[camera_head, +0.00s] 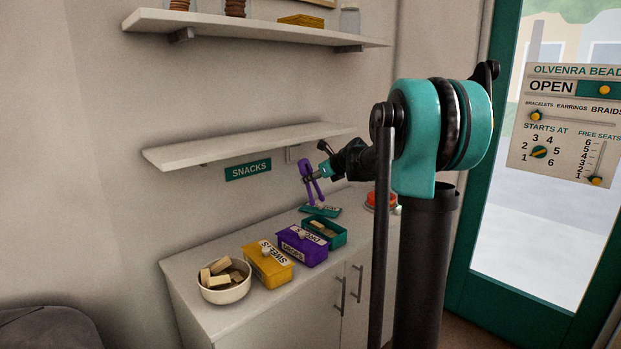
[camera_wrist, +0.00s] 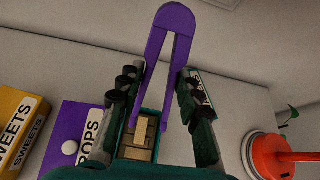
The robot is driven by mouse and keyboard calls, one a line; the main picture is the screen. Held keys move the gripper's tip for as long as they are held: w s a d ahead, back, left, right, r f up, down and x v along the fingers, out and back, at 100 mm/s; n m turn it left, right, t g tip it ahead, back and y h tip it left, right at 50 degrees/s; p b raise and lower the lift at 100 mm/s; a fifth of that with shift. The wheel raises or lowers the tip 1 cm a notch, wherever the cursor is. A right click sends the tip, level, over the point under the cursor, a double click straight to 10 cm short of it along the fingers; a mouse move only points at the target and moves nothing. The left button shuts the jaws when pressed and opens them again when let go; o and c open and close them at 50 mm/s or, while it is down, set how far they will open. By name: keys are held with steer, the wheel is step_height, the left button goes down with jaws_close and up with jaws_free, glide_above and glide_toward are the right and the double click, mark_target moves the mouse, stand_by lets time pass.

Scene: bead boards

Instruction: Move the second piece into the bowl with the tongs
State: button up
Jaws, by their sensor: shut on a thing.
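My gripper (camera_head: 317,175) is shut on the purple tongs (camera_head: 306,172), above the back of the counter. In the wrist view the tongs (camera_wrist: 174,22) stand between the fingers (camera_wrist: 160,105) with their bend at the top. The open teal box (camera_head: 338,241) holds pale block-shaped pieces (camera_head: 322,228); these pieces (camera_wrist: 142,133) also show low between the fingers. Whether the tongs touch a piece cannot be told. The white bowl (camera_head: 225,295) at the counter's near left end holds several pale pieces (camera_head: 218,266).
A yellow SWEETS box (camera_head: 270,272) and a purple DROPS box (camera_head: 303,254), both lidded, stand between bowl and teal box. A teal lid (camera_head: 307,209) lies behind the teal box. A red-topped container (camera_head: 381,198) stands at right. A shelf (camera_head: 245,147) overhangs the counter.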

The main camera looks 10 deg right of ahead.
steer(key=shift+f, duration=0.15)
steer(key=shift+f, duration=4.8)
steer(key=shift+o, duration=0.2)
jaws_close()
step_height(320, 180, up, 12)
steer(key=shift+s, duration=0.1)
